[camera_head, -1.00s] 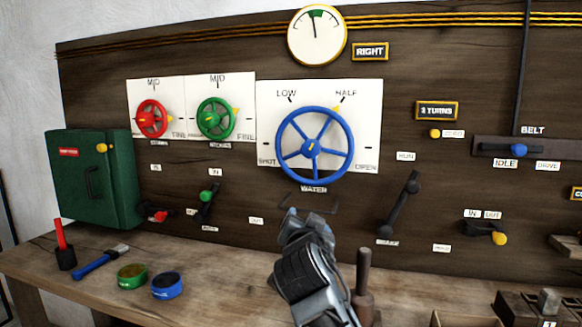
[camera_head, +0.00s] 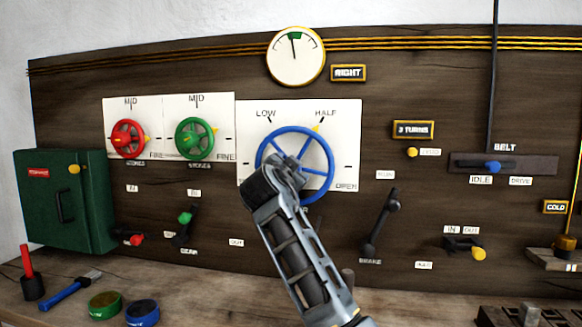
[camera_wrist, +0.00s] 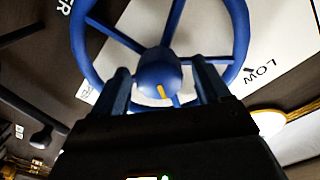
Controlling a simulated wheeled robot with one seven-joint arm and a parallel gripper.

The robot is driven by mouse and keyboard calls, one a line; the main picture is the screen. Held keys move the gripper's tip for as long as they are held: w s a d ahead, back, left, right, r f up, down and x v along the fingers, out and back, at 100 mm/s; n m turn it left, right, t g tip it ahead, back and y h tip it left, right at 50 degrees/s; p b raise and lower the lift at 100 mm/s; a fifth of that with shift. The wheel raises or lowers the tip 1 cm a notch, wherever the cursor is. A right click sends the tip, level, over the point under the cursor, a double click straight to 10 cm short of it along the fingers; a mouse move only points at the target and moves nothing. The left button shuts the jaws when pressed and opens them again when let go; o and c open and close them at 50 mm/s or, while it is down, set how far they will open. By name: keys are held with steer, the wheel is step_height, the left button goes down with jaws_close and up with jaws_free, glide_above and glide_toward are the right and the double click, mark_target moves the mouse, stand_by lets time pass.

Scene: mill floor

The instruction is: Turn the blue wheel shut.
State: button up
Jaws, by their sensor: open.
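The blue wheel (camera_head: 323,150) is mounted on a white plate marked LOW, HALF and OPEN. A yellow pointer (camera_head: 317,128) at its upper right rim stands by the HALF mark. My arm covers the wheel's lower left, the SHUT label and most of the WATER label in the head view. My gripper (camera_wrist: 165,84) is at the wheel in the wrist view, its two fingers apart on either side of the blue hub (camera_wrist: 158,72). The hub bears a yellow mark. I cannot tell whether the fingers touch the hub or spokes. In the head view the fingers are hidden.
A red wheel (camera_head: 128,139) and a green wheel (camera_head: 195,139) are to the left. A round gauge (camera_head: 296,56) hangs above. A black brake lever (camera_head: 380,225) is at lower right. The green box (camera_head: 90,200) stands out from the board at far left.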

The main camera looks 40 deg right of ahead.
steer(key=shift+w+d, duration=0.35)
steer(key=shift+d, duration=0.15)
steer(key=c, duration=1)
